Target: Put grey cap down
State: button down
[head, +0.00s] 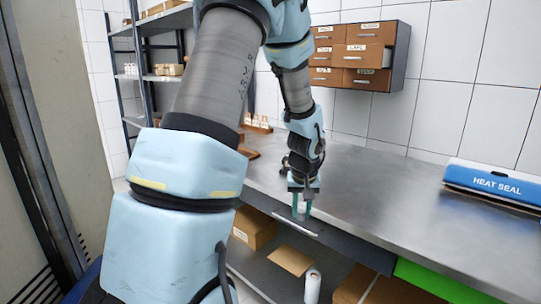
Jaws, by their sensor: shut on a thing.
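My gripper (301,207) hangs pointing down at the front edge of the metal bench (390,192), in front of a drawer front. Its two green fingers are closed on a small pale grey thing between them, which I take to be the grey cap (301,209). The cap is small and partly hidden by the fingers. I cannot tell how far it is from the bench edge, and it does not appear to rest on anything.
A blue heat sealer (493,184) stands on the bench at the right. Brown labelled drawers (355,55) hang on the wall. A shelf below holds cardboard boxes (254,229) and a white roll (312,286). The middle of the bench top is clear.

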jog(key=w+a+f+n, duration=0.1)
jog(key=a+f, duration=0.4)
jog(key=a, duration=0.4)
jog(key=a+f, duration=0.5)
jog(key=a, duration=0.4)
jog(key=s+f, duration=0.4)
jog(key=f, duration=0.2)
jog(key=shift+s+a, duration=0.3)
jog(key=shift+s, duration=0.05)
